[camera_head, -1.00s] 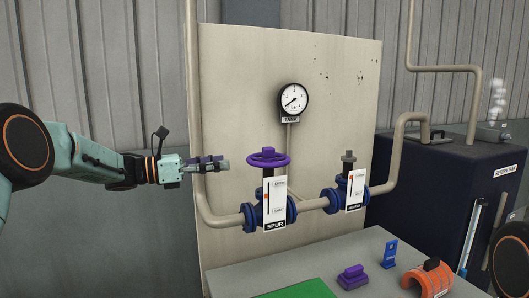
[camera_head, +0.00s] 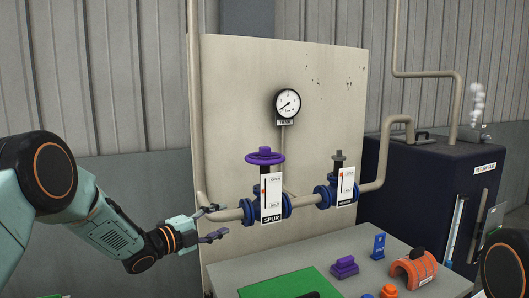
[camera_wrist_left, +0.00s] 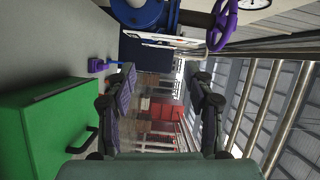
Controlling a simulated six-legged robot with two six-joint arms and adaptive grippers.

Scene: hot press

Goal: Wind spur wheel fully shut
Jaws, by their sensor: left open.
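A SPUR label (camera_head: 271,219) hangs below. In the left wrist view the purple wheel (camera_wrist_left: 222,22) is at the top right. My left gripper (camera_head: 220,222) is open and empty, left of the spur valve and lower than the wheel, apart from both. Its two fingers also show in the left wrist view (camera_wrist_left: 163,95). My right gripper is not visible.
A second blue valve (camera_head: 323,196) without a wheel stands right on the same pipe. A round gauge (camera_head: 287,103) is on the panel above. The grey table (camera_head: 330,253) holds a green block (camera_head: 285,285), purple and blue pieces, and an orange piece (camera_head: 413,270). A dark tank (camera_head: 425,190) stands right.

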